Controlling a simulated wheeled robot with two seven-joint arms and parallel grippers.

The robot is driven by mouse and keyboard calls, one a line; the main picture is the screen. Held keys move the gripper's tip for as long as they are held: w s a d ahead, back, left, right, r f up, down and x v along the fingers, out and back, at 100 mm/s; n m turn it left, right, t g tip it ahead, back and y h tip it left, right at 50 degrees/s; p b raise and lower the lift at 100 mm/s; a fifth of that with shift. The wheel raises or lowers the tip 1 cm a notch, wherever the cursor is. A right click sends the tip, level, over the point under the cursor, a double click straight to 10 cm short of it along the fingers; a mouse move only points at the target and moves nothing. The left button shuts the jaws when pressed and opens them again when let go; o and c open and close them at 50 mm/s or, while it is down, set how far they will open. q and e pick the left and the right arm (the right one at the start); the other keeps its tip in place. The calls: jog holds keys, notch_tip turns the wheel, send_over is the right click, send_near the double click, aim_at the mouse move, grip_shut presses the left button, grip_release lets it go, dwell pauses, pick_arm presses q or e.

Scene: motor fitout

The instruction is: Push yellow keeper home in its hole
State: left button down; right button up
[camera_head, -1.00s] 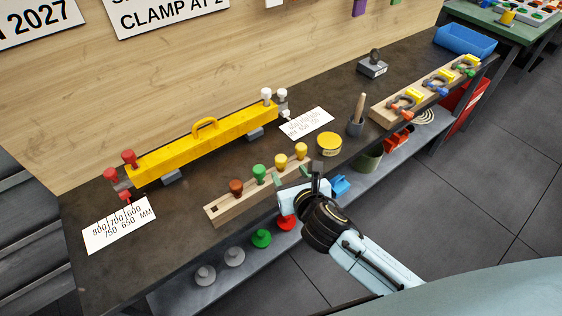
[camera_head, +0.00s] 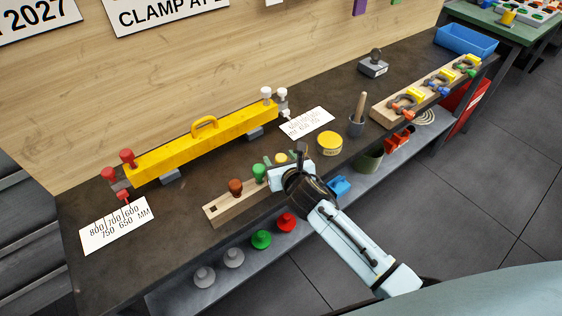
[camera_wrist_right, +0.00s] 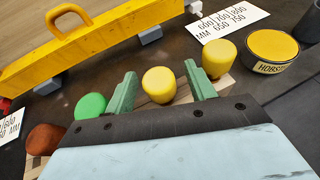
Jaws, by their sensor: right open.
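A wooden peg rack (camera_head: 222,210) lies near the table's front edge. It carries a brown knob (camera_head: 236,187), a green knob (camera_head: 259,173) and two yellow knobs. One yellow knob (camera_head: 281,158) shows just beyond my right gripper (camera_head: 280,164); the other is hidden in the head view. In the right wrist view, my open green fingers (camera_wrist_right: 159,74) stand either side of one yellow knob (camera_wrist_right: 158,85), with gaps on both sides. The other yellow knob (camera_wrist_right: 218,58) is outside the right finger. The holes under the knobs are hidden. My left gripper is not in view.
A yellow bar (camera_head: 220,128) with red and white knobs lies behind the rack. A yellow tin (camera_head: 329,143) and a grey cup (camera_head: 356,125) stand to the right. A clamp rack (camera_head: 385,112) is farther right. Bare tabletop lies between bar and rack.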

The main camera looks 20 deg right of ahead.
jog(key=c, duration=1)
